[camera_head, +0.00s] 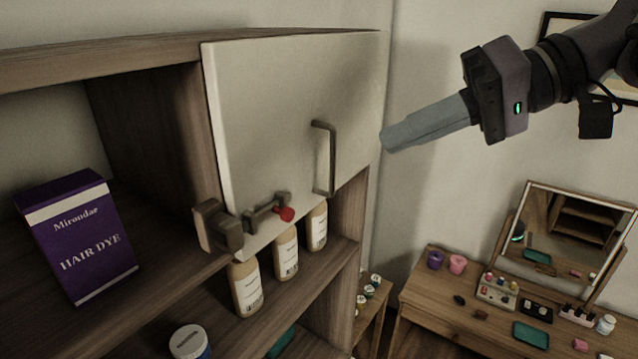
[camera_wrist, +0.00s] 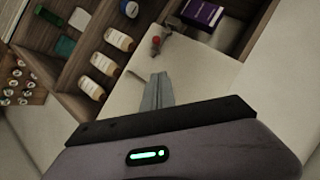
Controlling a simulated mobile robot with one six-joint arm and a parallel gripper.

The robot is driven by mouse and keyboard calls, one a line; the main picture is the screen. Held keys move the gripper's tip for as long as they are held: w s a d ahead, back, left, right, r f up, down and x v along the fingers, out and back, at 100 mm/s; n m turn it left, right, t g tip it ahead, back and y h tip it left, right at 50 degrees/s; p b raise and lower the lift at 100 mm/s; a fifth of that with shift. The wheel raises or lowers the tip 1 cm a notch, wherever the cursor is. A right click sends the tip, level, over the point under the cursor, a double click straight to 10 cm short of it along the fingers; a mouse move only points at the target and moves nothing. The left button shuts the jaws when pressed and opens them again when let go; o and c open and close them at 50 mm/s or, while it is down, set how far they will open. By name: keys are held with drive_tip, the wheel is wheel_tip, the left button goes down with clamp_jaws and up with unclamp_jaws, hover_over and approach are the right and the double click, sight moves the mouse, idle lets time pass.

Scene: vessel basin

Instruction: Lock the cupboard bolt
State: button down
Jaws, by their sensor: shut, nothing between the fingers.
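The cupboard door (camera_head: 270,110) is white, with a grey bar handle (camera_head: 330,160), and sits closed in the wooden shelf unit. The bolt (camera_head: 265,207) is at its lower left, a grey bar with a red knob (camera_head: 284,213). A dark catch block (camera_head: 218,228) stands left of the bolt, on the frame side. A gap seems to show between the bolt's bar and the block. My gripper (camera_head: 388,140) is shut and empty, right of the door and apart from it. In the wrist view, my gripper (camera_wrist: 158,82) points toward the door, with the red knob (camera_wrist: 155,40) beyond its tips.
A purple hair dye box (camera_head: 78,235) stands in the open compartment left of the door. Several beige bottles (camera_head: 286,252) stand on the shelf below it. A wooden dresser (camera_head: 430,305) with a mirror is at lower right. Space in front of the door is clear.

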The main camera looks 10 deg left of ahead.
approach(277, 209)
drive_tip(key=w+a, duration=0.2)
drive_tip(key=w, duration=0.1)
drive_tip(key=shift+s+a+f+p, duration=0.4)
drive_tip(key=shift+s+a+f, duration=0.5)
drive_tip(key=shift+f, duration=0.15)
drive_tip(key=shift+s+a+f, duration=0.1)
drive_tip(key=shift+s+f, duration=0.15)
drive_tip(key=shift+w, duration=0.15)
drive_tip(key=shift+f, duration=0.1)
